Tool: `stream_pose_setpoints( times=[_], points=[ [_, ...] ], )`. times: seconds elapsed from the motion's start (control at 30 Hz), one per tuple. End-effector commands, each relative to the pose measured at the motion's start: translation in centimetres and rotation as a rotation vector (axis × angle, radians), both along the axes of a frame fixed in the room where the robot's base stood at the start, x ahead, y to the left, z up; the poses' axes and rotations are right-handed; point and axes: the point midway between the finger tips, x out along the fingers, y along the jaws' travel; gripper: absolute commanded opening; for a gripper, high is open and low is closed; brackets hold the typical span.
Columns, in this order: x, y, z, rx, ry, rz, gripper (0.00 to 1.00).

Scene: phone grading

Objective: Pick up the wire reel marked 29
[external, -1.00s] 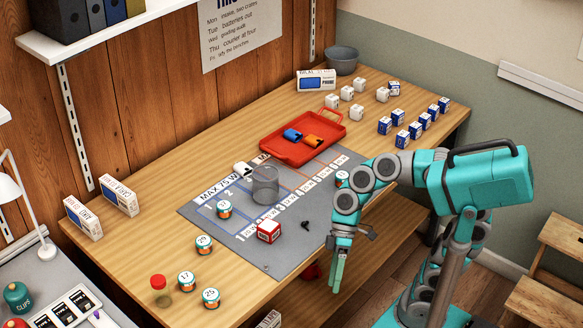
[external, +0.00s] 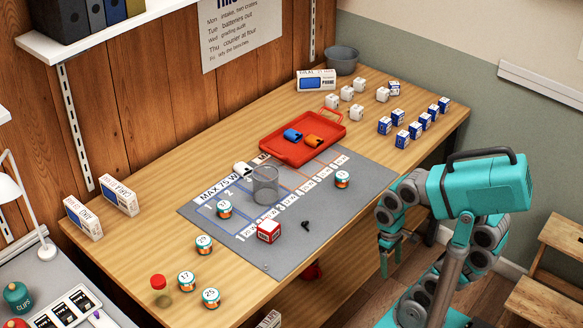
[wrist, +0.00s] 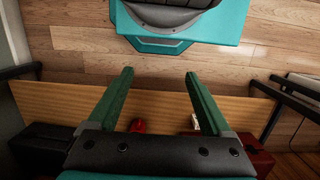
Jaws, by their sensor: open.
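Several small wire reels with orange and teal bands and white numbered tops stand on the table. The one that appears marked 29 (external: 204,246) stands upright on bare wood, left of the grey mat. Reels marked 17 (external: 186,282) and 25 (external: 211,299) stand nearer the front edge. Another reel (external: 224,210) and one more (external: 342,180) stand on the mat; their numbers are hard to read. My gripper (external: 384,264) is low beside the table's right front edge, far from reel 29. In the wrist view my gripper (wrist: 159,74) is open and empty, above floor and a wooden board.
The grey mat (external: 300,232) bears a clear cup (external: 265,184), a red-and-white box (external: 269,232) and a small black piece (external: 306,225). A red-capped jar (external: 159,290) stands left of reel 17. A red tray (external: 326,140) and small boxes are farther back.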

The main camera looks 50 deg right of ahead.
Motion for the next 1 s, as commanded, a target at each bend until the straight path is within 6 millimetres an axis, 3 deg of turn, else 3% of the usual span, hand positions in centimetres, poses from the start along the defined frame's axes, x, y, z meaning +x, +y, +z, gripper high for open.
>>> stream_pose_setpoints(
  times=[0.27, 0.37, 0.67, 0.77, 1.0],
  points=[
    [0.0, 0.0, 0.0, 0.001, 0.000, 0.002, 0.84],
    [0.0, 0.1, 0.0, 0.001, 0.000, 0.002, 0.93],
    [0.1, -0.3, 0.5, -0.007, -0.002, 0.046, 0.93],
    [0.3, -1.6, 2.1, -0.039, -0.003, 0.185, 0.93],
    [1.3, -6.3, 8.0, -0.170, 0.024, 0.633, 0.93]
  ],
)
